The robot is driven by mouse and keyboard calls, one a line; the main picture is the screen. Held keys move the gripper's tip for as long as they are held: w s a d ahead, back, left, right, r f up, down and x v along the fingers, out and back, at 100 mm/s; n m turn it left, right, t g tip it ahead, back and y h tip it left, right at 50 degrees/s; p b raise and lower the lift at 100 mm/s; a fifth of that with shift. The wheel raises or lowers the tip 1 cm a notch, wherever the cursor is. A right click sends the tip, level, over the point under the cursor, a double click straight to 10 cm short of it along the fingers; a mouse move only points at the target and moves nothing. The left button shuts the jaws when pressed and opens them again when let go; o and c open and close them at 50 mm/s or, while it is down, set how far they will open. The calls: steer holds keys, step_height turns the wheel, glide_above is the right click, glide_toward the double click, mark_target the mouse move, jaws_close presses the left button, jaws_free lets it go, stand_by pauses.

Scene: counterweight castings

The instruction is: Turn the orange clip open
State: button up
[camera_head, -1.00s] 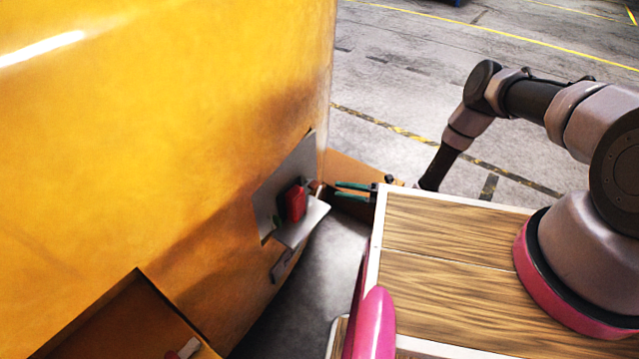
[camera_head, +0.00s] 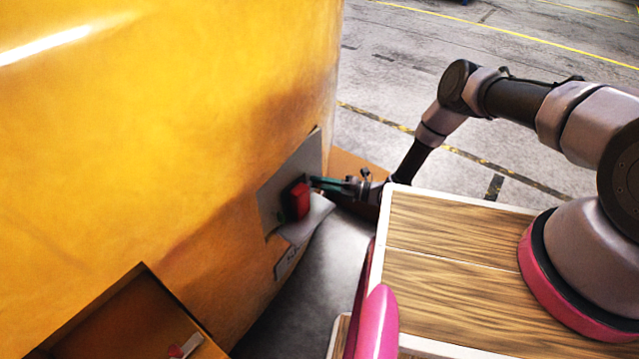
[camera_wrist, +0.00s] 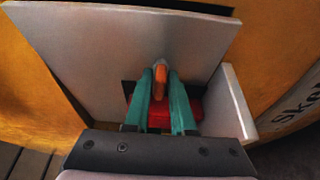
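The orange clip (camera_wrist: 160,78) stands out from a grey metal plate (camera_wrist: 120,40) in the wrist view, above a red block. My gripper (camera_wrist: 161,88) has its two teal fingers close on either side of the clip, and they look shut on it. The exact contact at the fingertips is hard to see. In the head view my gripper (camera_head: 318,182) reaches the plate (camera_head: 275,190) on the yellow machine beside the red block (camera_head: 297,201). The clip itself cannot be made out there.
The large yellow casing (camera_head: 150,130) fills the left. A grey ledge (camera_wrist: 233,105) juts out on the right of the plate in the wrist view. An open recess (camera_head: 120,320) lies at the lower left. Grey floor (camera_head: 400,90) is clear behind my arm.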

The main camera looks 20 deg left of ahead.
jaws_close()
steer(key=n, duration=0.2)
steer(key=n+h, duration=0.1)
steer(key=shift+n+t+h, duration=0.3)
steer(key=shift+n, duration=0.1)
steer(key=n+t+h, duration=0.1)
steer(key=n, duration=0.2)
steer(key=shift+n+h, duration=0.3)
steer(key=n+t, duration=0.1)
steer(key=n, duration=0.1)
steer(key=n+t+h, duration=0.1)
steer(key=shift+n+h, duration=0.3)
steer(key=shift+n, duration=0.1)
steer(key=shift+n+t+h, duration=0.4)
steer(key=shift+n+t, duration=0.3)
steer(key=shift+n, duration=0.4)
steer(key=shift+d, duration=0.1)
